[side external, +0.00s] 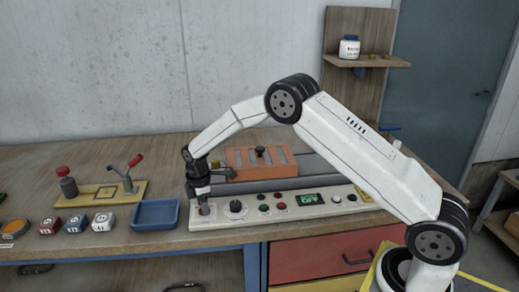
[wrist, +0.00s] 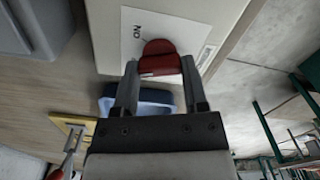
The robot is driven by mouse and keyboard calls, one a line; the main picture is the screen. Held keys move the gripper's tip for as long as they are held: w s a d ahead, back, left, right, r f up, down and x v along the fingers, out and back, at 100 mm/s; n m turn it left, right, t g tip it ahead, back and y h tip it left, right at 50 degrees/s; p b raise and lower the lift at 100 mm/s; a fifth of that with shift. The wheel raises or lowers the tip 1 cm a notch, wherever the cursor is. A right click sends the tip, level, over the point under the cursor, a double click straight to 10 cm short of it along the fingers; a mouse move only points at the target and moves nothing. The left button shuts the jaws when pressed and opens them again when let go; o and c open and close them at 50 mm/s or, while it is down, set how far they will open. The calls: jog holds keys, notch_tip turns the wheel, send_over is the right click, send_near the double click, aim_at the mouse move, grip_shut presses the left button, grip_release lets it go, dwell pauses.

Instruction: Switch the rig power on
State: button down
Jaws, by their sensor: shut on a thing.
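The control panel (side external: 262,208) is a long pale box along the table's front. In the wrist view, a red power switch (wrist: 159,58) sits on a white plate (wrist: 185,32) of the panel, with "ON" lettering beside it. My gripper (wrist: 159,66) has one finger on each side of the red switch and is shut on it. In the side view, my gripper (side external: 203,205) points down at the panel's left end and hides most of the switch. A small green display (side external: 309,198) on the panel is lit; its text is too small to read surely.
A black knob (side external: 236,206) and several coloured buttons are right of my gripper. A blue tray (side external: 156,213) stands close on the left. An orange slotted block (side external: 262,163) is behind the panel.

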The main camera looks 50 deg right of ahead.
jog(key=m, duration=1)
jog(key=shift+d+m, duration=0.1)
jog(key=shift+m, duration=0.2)
jog(key=shift+w, duration=0.1)
jog(key=shift+c, duration=0.6)
grip_release()
jog(key=shift+r, duration=3.95)
